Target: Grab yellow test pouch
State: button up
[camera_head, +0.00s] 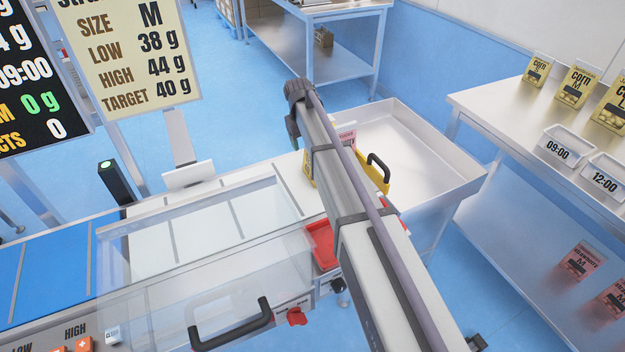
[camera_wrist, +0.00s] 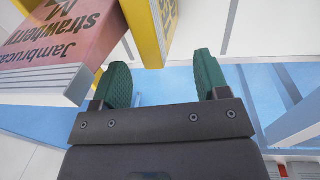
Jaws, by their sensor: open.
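My gripper (camera_wrist: 162,72) is open in the wrist view, with two green fingers apart and nothing held between them. A pink strawberry pouch (camera_wrist: 60,40) lies at the upper left, close to the left finger. A yellow wall or edge (camera_wrist: 143,32) stands just beyond the fingers, with a paler yellow face (camera_wrist: 171,14) beside it; I cannot tell whether this face is a pouch. In the head view my arm hides the gripper. Part of a yellow container (camera_head: 374,178) with a black handle and a pink pouch (camera_head: 346,138) show beside the arm.
A white walled tray (camera_head: 440,145) lies right of the arm. A red tray (camera_head: 321,243) sits at the conveyor end, beside a clear cover (camera_head: 200,265). Yellow corn pouches (camera_head: 575,84) stand on the right table; pink pouches (camera_head: 582,260) are below.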

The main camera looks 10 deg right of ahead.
aim_at(306, 152)
jog(key=f+b, duration=0.1)
jog(key=f, duration=0.1)
jog(key=f+b, duration=0.4)
jog(key=shift+w+d+f, duration=0.2)
jog(key=shift+d+f, duration=0.15)
jog(key=shift+d, duration=0.05)
jog(key=shift+s+r, duration=0.1)
jog(key=shift+r, duration=0.2)
jog(key=c, duration=1.1)
jog(key=shift+a+r+p, duration=0.35)
jog(key=shift+r+p, duration=0.1)
jog(key=shift+p, duration=0.15)
notch_tip(306, 152, up, 7)
jog(key=p, duration=0.6)
jog(key=shift+f+p, duration=0.1)
jog(key=shift+p, duration=0.25)
jog(key=s+a, duration=0.2)
jog(key=a, duration=0.7)
jog(key=s+a, duration=0.2)
jog(key=a, duration=0.7)
jog(key=shift+s+a+f+b, duration=0.35)
jog(key=shift+s+a, duration=0.05)
